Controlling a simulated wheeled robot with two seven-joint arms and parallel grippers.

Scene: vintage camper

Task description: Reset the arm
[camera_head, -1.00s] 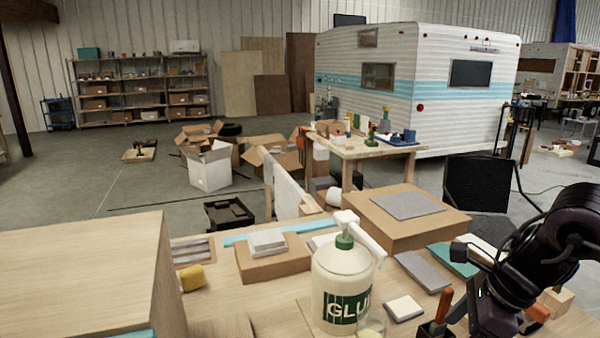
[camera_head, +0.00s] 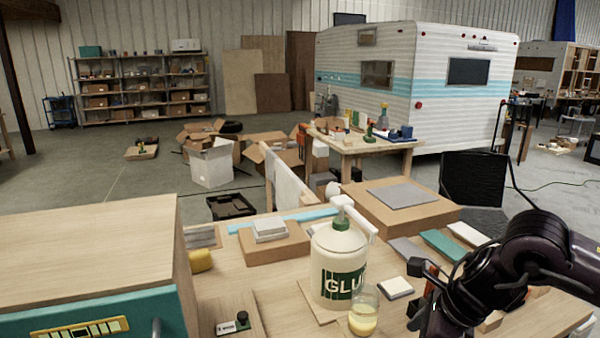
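My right arm comes in from the lower right as a dark, bent arm, and its wrist is over the front right of the workbench (camera_head: 235,285). The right gripper (camera_head: 422,318) is near the bottom edge, to the right of the glass jar. Its fingers are small, dark and partly cut off, so I cannot tell whether they are open or shut. I see nothing clearly held in it. My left arm and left gripper are not in view.
A glue bottle (camera_head: 338,258) with a pump stands mid-bench, with a glass jar (camera_head: 363,312) of yellowish liquid in front. A teal-fronted wooden cabinet (camera_head: 85,255) fills the left. A cardboard box (camera_head: 400,222) and flat tiles (camera_head: 443,243) lie behind my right arm.

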